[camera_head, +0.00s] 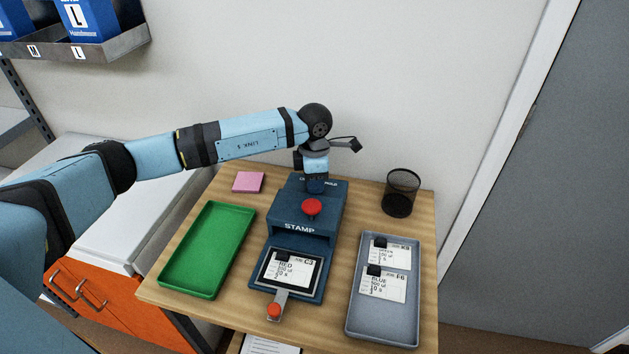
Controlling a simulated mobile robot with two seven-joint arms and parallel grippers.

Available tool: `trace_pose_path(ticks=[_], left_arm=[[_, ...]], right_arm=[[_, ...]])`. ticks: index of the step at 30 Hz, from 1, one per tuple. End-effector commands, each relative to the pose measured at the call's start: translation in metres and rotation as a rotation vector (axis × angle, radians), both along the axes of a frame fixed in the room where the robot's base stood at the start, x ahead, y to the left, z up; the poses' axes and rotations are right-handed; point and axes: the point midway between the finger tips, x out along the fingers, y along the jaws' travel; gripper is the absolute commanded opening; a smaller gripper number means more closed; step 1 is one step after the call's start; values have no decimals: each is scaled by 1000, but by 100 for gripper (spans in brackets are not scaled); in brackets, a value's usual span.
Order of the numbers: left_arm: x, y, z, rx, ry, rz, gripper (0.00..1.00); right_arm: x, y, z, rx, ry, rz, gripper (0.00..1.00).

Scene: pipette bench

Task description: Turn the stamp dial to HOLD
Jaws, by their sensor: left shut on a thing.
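The dark blue stamp machine (322,226) stands in the middle of the wooden table, with a red button on top and "STAMP" on its front. My left gripper (316,186) points down at the back of its top and is shut on the stamp dial, which the gripper hides. White lettering beside it is partly covered; "HOLD" seems to show to its right. The dial's pointing direction cannot be seen. A card marked "RED" (296,268) lies in the slide at the front of the machine. My right gripper is not in view.
A green tray (163,281) lies empty to the left. A grey tray (383,328) with two cards lies to the right. A black mesh cup (401,195) stands at the back right and a pink note pad (248,182) at the back left. The wall is close behind.

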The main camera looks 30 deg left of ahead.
Motion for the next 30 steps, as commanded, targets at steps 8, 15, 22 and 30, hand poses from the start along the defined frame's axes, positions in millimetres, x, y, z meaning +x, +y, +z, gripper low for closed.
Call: trace_pose_path(ticks=[8, 15, 22, 30], left_arm=[[0, 0, 1, 0, -1, 0, 39], [0, 0, 2, 0, -1, 0, 39], [2, 1, 34, 0, -5, -1, 39], [4, 2, 96, -1, -4, 0, 39]], right_arm=[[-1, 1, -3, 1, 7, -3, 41], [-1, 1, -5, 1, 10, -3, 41], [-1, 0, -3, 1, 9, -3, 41], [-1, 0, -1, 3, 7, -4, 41]])
